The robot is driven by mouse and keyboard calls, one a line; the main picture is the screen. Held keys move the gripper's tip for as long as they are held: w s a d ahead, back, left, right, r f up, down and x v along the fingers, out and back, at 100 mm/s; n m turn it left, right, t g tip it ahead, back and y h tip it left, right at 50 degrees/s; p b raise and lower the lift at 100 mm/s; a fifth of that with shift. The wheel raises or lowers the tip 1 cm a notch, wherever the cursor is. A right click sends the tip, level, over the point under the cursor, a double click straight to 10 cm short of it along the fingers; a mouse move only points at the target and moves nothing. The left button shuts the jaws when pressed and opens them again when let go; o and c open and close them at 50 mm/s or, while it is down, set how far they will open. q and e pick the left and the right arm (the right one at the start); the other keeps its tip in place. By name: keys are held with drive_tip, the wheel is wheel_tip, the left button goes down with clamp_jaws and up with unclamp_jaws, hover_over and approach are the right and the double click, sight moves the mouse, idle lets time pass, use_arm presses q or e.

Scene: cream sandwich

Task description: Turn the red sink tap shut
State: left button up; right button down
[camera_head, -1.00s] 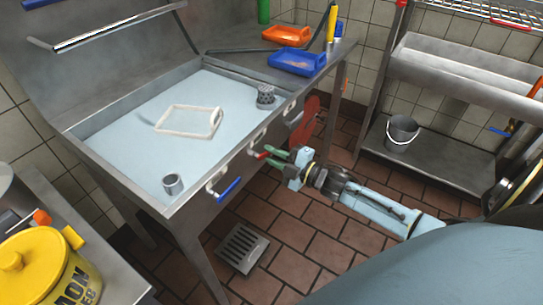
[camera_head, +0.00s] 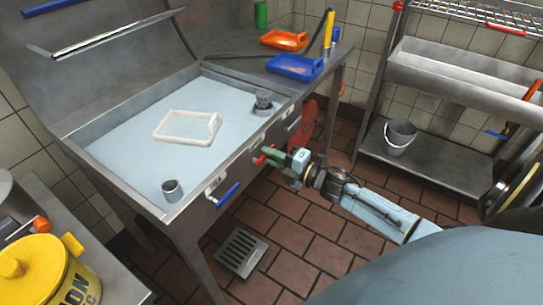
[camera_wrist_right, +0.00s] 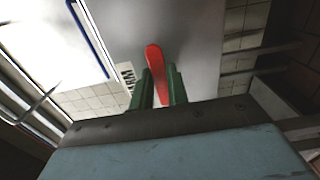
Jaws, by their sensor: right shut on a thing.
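The red tap handle (camera_head: 262,158) is on the front face of the steel sink, to the right of the blue tap handle (camera_head: 228,195). My right gripper (camera_head: 270,153) has green fingers and is at the red handle. In the right wrist view the red handle (camera_wrist_right: 154,62) stands up between the two green fingers (camera_wrist_right: 162,88), which are shut on it. The sink basin (camera_head: 125,155) is full of pale water. My left gripper is not in view.
Orange (camera_head: 284,40) and blue (camera_head: 295,68) trays sit on the side counter. A floor drain (camera_head: 241,252) lies below. A bucket (camera_head: 399,137) stands on the right shelf.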

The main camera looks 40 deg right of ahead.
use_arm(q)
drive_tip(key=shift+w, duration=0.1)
use_arm(e)
drive_tip(key=c, duration=1.4)
unclamp_jaws()
drive_tip(key=shift+o, duration=0.2)
